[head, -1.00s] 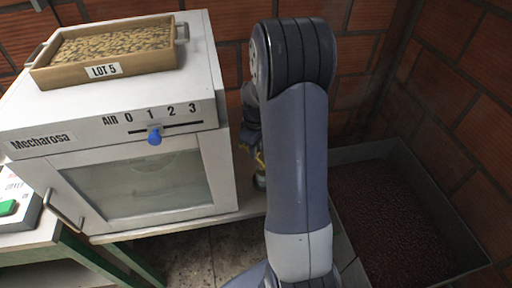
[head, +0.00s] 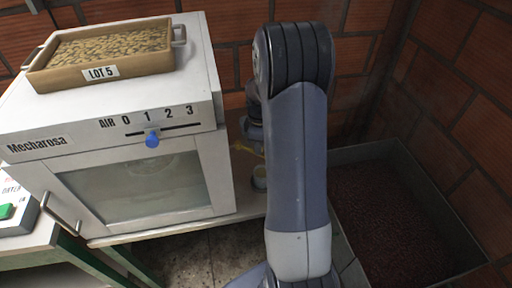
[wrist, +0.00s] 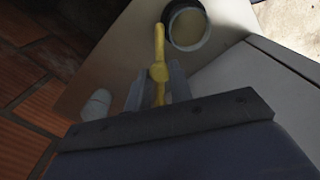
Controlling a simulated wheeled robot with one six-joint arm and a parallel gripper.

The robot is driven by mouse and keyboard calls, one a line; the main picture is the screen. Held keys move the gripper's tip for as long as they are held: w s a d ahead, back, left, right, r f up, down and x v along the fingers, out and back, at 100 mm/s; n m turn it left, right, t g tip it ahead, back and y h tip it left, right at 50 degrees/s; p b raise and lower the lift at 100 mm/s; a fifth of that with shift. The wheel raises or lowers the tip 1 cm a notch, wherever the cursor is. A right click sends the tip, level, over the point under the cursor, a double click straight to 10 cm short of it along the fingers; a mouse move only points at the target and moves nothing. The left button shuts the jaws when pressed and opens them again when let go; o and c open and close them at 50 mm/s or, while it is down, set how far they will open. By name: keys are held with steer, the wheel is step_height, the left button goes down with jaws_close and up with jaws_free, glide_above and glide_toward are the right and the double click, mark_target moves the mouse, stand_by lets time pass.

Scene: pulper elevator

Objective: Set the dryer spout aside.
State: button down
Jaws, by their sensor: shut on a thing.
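My gripper (wrist: 156,88) is shut on a slim yellow piece with a rounded knob, which looks like the dryer spout (wrist: 159,54). The spout points away from my gripper, its far end beside the rim of a round cup-like vessel (wrist: 187,26). I cannot tell whether they touch. In the head view only a bit of yellow shows beside the dryer (head: 155,130). My arm hides most of my gripper there.
A pale rounded object (wrist: 96,105) stands on the shelf (wrist: 120,62) left of my gripper. A wooden tray of beans marked LOT 5 (head: 108,54) sits on the dryer. A large bin of dark beans (head: 440,262) stands at right. A brick wall (head: 465,85) stands behind.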

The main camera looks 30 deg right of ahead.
steer(key=w+d+n, duration=0.4)
steer(key=w+n, duration=0.3)
steer(key=n, duration=0.4)
steer(key=shift+p, duration=0.3)
stand_by(0.3)
steer(key=c, duration=1.3)
jaws_free()
steer(key=shift+o, duration=0.2)
step_height(320, 180, up, 11)
steer(key=shift+f, duration=0.1)
